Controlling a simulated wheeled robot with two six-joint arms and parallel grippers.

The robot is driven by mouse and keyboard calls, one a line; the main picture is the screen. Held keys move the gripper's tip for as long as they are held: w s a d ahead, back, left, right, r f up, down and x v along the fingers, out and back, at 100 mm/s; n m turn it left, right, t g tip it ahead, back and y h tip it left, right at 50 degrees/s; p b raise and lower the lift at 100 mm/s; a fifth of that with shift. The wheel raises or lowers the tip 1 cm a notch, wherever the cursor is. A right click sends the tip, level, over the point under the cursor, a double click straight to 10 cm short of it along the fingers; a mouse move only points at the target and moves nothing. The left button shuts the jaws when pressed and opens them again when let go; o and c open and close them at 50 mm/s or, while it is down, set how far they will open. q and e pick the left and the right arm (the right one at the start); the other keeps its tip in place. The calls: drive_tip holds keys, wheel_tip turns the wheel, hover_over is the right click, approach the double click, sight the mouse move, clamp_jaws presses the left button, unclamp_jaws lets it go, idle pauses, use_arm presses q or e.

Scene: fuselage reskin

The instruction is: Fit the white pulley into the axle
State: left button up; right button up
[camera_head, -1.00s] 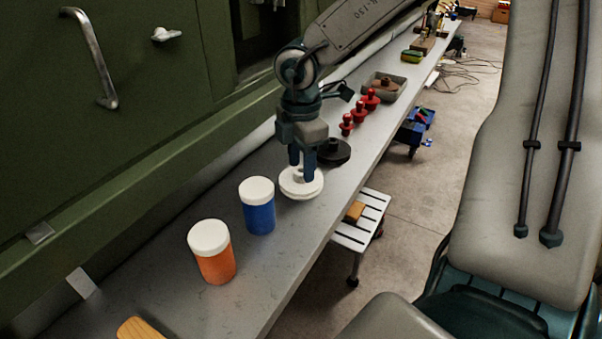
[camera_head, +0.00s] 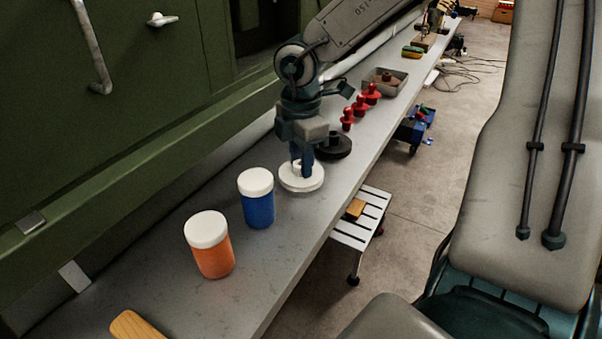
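The white pulley (camera_head: 315,183) is a flat white disc with a small raised hub, lying on the long grey bench. My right gripper (camera_head: 303,172) points straight down at it, with its dark blue fingers at the hub. One finger covers most of the other, so I cannot tell whether they are closed on the hub or only beside it. A black disc with a raised centre (camera_head: 334,147) lies just behind the pulley. I cannot make out the axle for certain. My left gripper is not in view.
A blue jar (camera_head: 258,208) and an orange jar (camera_head: 213,257), both white-lidded, stand in front of the pulley. Several red knobbed parts (camera_head: 348,119) and a grey tray (camera_head: 398,79) lie farther back. A green wall (camera_head: 120,150) borders the bench (camera_head: 270,260) on the left.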

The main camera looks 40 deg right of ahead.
drive_tip(key=shift+c, duration=1.4)
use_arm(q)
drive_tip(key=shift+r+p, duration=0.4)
use_arm(e)
drive_tip(key=shift+r, duration=2.2)
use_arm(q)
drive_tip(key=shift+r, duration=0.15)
use_arm(e)
wheel_tip(320, 180, up, 3)
drive_tip(key=shift+f, duration=0.15)
